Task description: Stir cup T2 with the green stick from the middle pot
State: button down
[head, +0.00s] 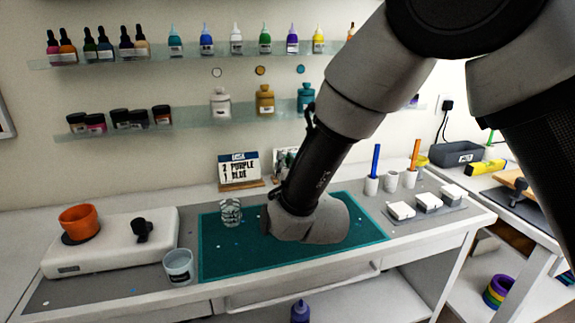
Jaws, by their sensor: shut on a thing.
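My gripper (265,219) is mostly hidden behind my grey wrist, low over the teal mat (350,240). Only a dark edge of it shows, just right of a clear cup (231,212). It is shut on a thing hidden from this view. The middle pot (391,181) is white and shows no stick. The left pot (371,186) holds a blue stick (376,160) and the right pot (410,178) an orange one (415,154). No green stick shows in these three pots. Another clear cup (178,266) stands left of the mat. I cannot read T2 on either cup.
A white scale (110,243) with an orange bowl (79,221) stands at the left. A sign (239,170) stands behind the mat. White blocks (427,203) lie right of it. Shelves of bottles hang on the wall. The mat's front part is clear.

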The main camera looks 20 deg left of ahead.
jog(key=shift+w+d, duration=0.2)
jog(key=shift+d, duration=0.2)
jog(key=shift+s+a+r, duration=0.1)
jog(key=shift+s+a, duration=0.05)
notch_tip(320, 180, up, 6)
jog(key=d, duration=0.1)
jog(key=shift+w, duration=0.35)
dwell(0.4)
